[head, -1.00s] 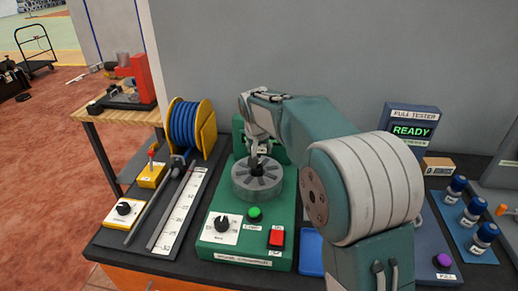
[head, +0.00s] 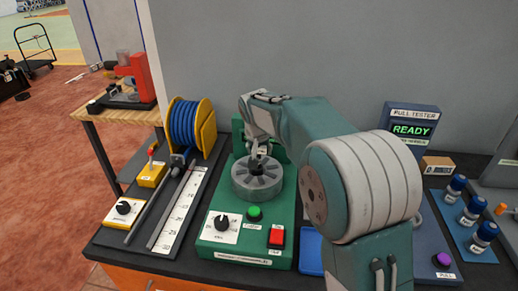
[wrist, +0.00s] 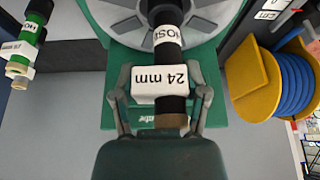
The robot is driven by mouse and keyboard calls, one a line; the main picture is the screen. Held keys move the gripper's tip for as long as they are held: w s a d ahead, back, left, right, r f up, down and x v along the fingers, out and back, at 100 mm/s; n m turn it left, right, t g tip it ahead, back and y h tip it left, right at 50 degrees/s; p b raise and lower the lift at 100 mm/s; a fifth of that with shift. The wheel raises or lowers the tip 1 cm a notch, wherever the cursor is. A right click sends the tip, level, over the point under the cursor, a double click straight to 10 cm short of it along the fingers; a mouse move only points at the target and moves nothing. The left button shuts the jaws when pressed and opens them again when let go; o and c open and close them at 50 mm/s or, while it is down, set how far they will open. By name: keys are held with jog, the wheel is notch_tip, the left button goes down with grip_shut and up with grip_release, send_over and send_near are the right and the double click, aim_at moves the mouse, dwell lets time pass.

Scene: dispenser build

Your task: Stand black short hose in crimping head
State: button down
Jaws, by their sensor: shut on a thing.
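My gripper (head: 258,148) points down just above the centre of the grey round crimping head (head: 243,188) on the green crimping machine. In the wrist view my gripper (wrist: 162,105) is shut on the black short hose (wrist: 168,50), which carries a white "24 mm" tag and a white "HOSE" band. The hose runs from between my fingers toward the middle of the crimping head (wrist: 215,15). In the head view the hose is mostly hidden by my gripper. I cannot tell how deep its lower end sits in the head.
The machine has a black dial (head: 221,222), a green button (head: 254,213) and a red switch (head: 276,237). A blue hose reel (head: 188,125) and a ruler strip (head: 180,212) lie left. Another labelled hose (wrist: 33,35) shows at the wrist view's left. The pull tester (head: 408,128) stands right.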

jog(key=shift+f, duration=0.15)
jog(key=shift+c, duration=1.9)
grip_release()
jog(key=shift+f, duration=0.1)
jog(key=v, duration=1.1)
jog(key=s+d+r, duration=0.1)
jog(key=s+d, duration=0.3)
jog(key=s, duration=0.4)
jog(key=s+d+r, duration=0.1)
jog(key=s+d, duration=0.4)
jog(key=s, duration=0.3)
jog(key=s+d+f, duration=0.2)
jog(key=s+f, duration=0.1)
jog(key=s, duration=0.5)
jog(key=s+d+f+n+t, duration=0.1)
jog(key=s+f, duration=0.2)
jog(key=s, duration=0.5)
jog(key=shift+s+d+f+n+y, duration=0.25)
jog(key=shift+d+f+n+y, duration=0.05)
jog(key=shift+d+f, duration=0.1)
